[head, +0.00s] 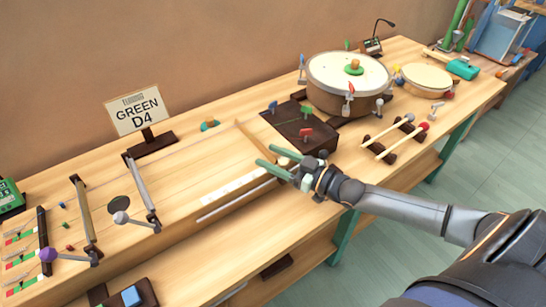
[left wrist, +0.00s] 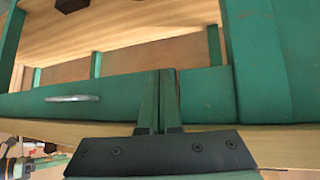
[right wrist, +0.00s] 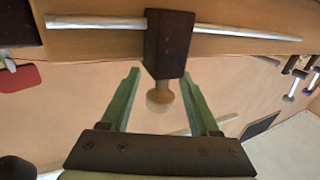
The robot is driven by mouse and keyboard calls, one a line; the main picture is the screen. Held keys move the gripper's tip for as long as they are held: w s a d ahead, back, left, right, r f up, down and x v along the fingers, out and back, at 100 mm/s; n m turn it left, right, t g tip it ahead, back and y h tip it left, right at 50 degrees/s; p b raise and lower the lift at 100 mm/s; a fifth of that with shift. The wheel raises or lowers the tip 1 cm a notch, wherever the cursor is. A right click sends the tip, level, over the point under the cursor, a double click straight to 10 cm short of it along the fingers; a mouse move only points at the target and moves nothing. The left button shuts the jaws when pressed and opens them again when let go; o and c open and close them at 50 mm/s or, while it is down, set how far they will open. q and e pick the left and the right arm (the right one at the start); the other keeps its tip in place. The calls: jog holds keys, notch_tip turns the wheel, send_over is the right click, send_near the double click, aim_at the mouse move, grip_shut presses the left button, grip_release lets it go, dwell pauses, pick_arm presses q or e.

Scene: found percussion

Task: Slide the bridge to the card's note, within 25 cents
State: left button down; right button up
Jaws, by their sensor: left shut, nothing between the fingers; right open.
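The card (head: 138,110) reads "GREEN D4" and stands on a dark foot at the back left, behind the long wooden string board (head: 195,155). My right gripper (head: 268,160) is open at the board's right end. In the right wrist view, a dark block (right wrist: 168,45) sits on a metal rod (right wrist: 235,32), and its round wooden knob (right wrist: 160,98) lies between the open fingers, apparently touching neither. This block may be the bridge's slider; the head view mostly hides it behind the gripper. My left gripper (left wrist: 160,100) is shut and empty, outside the head view.
A pale marked strip (head: 232,183) runs along the board's front. Silver levers stand left, with a grey ball (head: 121,217) and a purple ball (head: 47,254). A dark box with pegs (head: 300,128) and a drum (head: 348,75) stand beyond my right gripper. A green beam (left wrist: 60,98) is close to my left gripper.

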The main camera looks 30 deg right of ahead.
grip_shut()
dwell(0.4)
dwell(0.9)
